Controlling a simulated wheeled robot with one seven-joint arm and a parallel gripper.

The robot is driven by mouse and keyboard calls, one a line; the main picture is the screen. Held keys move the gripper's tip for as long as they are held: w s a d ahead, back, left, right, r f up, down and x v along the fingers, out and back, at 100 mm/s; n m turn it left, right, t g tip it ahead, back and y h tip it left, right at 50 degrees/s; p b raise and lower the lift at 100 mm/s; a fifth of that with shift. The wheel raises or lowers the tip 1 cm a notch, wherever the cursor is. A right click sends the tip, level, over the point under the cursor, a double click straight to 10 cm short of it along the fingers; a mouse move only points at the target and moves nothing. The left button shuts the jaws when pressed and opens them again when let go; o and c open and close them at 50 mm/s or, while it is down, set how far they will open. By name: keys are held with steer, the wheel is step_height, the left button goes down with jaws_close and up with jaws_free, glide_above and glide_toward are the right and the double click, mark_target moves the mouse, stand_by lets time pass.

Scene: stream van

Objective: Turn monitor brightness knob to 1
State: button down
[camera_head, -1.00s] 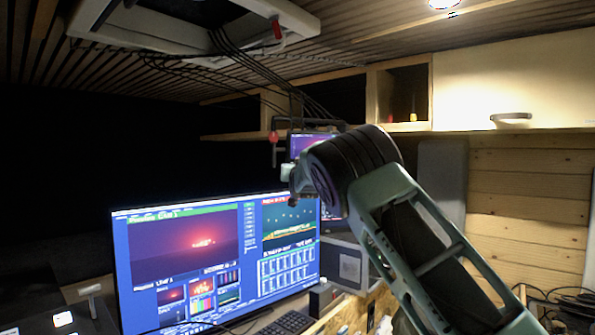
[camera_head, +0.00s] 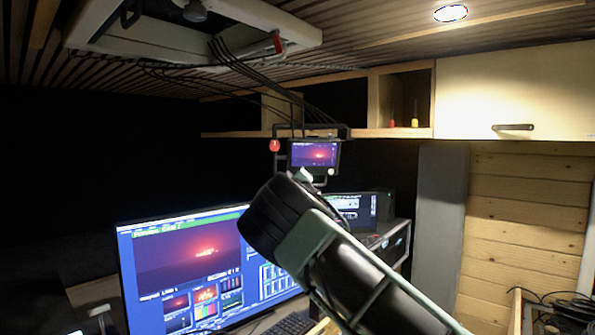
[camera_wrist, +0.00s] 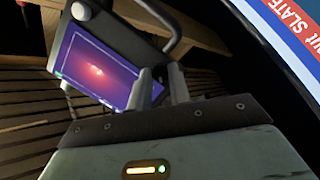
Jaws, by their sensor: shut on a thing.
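The small monitor (camera_head: 314,153) hangs on a dark bracket below the ceiling and shows a red sunset picture. In the wrist view the monitor (camera_wrist: 98,68) appears tilted at upper left, its screen lit. My gripper (camera_wrist: 162,84) has its two fingers close together at the monitor's edge, shut on what appears to be the brightness knob. The fingers hide the knob, so its setting cannot be read. In the head view my gripper (camera_head: 304,177) is just below the monitor, partly hidden by my arm.
A large lit screen (camera_head: 190,265) stands at lower left, with a keyboard (camera_head: 287,325) in front. An equipment rack (camera_head: 352,210) is behind my arm. A wooden shelf and white cupboard (camera_head: 512,90) are at upper right. Cables hang from the ceiling frame (camera_head: 210,30).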

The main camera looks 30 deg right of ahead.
steer(key=shift+n+h+p, duration=0.5)
steer(key=shift+n+p, duration=0.05)
steer(key=shift+n, duration=0.55)
steer(key=shift+f, duration=0.1)
steer(key=c, duration=1.3)
jaws_free()
steer(key=b+v, duration=0.8)
steer(key=v, duration=0.9)
steer(key=shift+s+a+f, duration=0.1)
steer(key=shift+a+f, duration=0.05)
